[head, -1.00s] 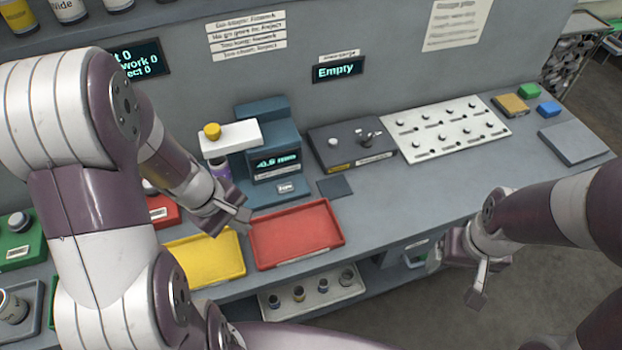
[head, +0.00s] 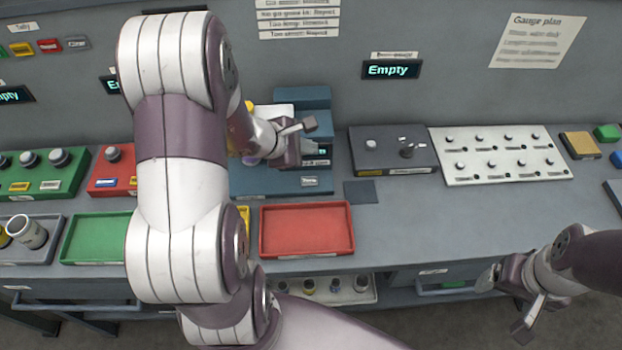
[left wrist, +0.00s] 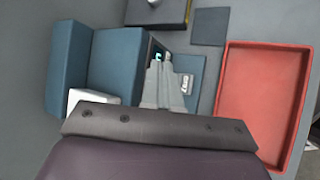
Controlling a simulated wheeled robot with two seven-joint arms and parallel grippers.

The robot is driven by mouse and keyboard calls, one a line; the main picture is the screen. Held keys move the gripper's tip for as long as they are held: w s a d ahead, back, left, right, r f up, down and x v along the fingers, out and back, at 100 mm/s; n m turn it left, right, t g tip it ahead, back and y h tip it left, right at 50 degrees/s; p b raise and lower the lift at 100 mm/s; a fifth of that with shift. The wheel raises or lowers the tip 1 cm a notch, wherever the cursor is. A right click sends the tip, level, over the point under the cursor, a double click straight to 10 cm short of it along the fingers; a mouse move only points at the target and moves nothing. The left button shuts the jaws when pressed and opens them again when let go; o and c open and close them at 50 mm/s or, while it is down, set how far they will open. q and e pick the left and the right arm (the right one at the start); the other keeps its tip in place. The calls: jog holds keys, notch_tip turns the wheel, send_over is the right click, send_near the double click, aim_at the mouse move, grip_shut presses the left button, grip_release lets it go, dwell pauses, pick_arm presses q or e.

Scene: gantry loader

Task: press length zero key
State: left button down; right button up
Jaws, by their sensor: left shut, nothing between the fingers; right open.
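The length gauge (head: 302,99) is a blue block on a blue base, with a dark display on its front. The small pale key (head: 310,181), its lettering hard to read, sits on the base below the display. The key also shows in the left wrist view (left wrist: 186,84), just right of the fingers. My left gripper (head: 304,128) is shut and empty in front of the gauge, hiding much of the display. Its fingertips (left wrist: 163,60) appear beside the key, not over it; contact cannot be told. My right gripper (head: 508,301) is open and empty at the lower right, beyond the bench's front edge.
A red tray (head: 349,228) lies in front of the gauge, with a yellow tray partly hidden beside it. A dark box (head: 371,165) with a small fixture and a white pegged board (head: 450,175) stand to the right. A dark pad (head: 360,192) lies near the key.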

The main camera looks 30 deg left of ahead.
aim_at(306, 183)
pick_arm(q)
notch_tip(306, 183, down, 8)
jog(key=b, duration=0.7)
jog(key=shift+a+f, duration=0.1)
jog(key=shift+f, duration=0.05)
jog(key=shift+f+b, duration=0.2)
jog(key=shift+b, duration=0.1)
jog(key=shift+s+f, duration=0.1)
dwell(1.2)
jog(key=shift+f+b, duration=0.3)
jog(key=shift+b, duration=0.3)
jog(key=shift+f+b, duration=0.4)
jog(key=shift+b, duration=0.1)
dwell(0.4)
jog(key=shift+r, duration=0.15)
jog(key=shift+r+p, duration=0.55)
jog(key=shift+r, duration=0.15)
